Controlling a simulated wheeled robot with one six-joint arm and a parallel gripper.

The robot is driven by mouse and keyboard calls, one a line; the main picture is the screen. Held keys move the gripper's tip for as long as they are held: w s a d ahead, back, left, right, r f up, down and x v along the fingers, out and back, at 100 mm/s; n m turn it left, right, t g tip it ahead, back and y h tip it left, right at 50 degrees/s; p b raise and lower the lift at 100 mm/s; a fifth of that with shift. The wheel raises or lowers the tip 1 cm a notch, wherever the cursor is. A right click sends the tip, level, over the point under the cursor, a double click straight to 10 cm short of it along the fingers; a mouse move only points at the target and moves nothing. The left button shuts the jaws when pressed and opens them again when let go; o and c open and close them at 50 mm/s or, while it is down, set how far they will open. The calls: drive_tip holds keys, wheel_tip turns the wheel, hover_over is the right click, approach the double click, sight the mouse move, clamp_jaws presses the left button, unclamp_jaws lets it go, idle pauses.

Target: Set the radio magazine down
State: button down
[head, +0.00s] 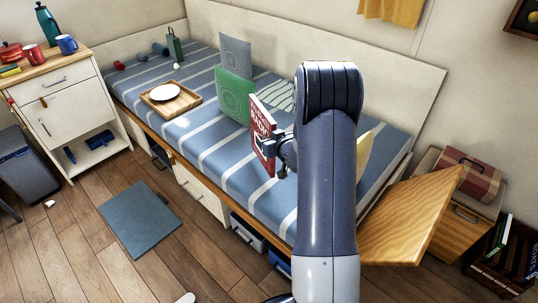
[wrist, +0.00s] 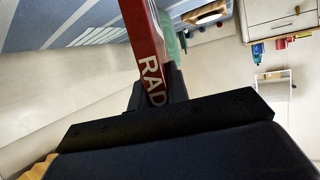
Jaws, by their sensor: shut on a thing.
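The radio magazine (head: 262,133) is red with white lettering and stands upright in the head view, at the near edge of the bed. My gripper (head: 283,152) is shut on it from the right. In the wrist view the magazine (wrist: 144,38) rises from between the fingers (wrist: 157,95), with part of its lettering showing. I cannot tell whether its lower edge touches the bed. The bed (head: 205,125) has a blue cover with white stripes. My arm hides part of the bed to the right of the magazine.
A green panel (head: 234,97) and a grey panel (head: 235,57) stand on the bed behind the magazine. A wooden tray (head: 188,105) with a white plate (head: 165,92) lies left of them. A wooden board (head: 410,215) juts out at right. The striped cover left of the magazine is clear.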

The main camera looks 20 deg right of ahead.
drive_tip(key=shift+f+b, duration=0.5)
drive_tip(key=shift+f, duration=1.6)
drive_tip(key=shift+f, duration=0.25)
drive_tip(key=c, duration=1.4)
unclamp_jaws()
drive_tip(key=shift+o, duration=0.2)
drive_tip(key=shift+r, duration=0.2)
drive_tip(key=p+v, duration=0.1)
drive_tip(key=v, duration=1.1)
drive_tip(key=shift+s, duration=0.1)
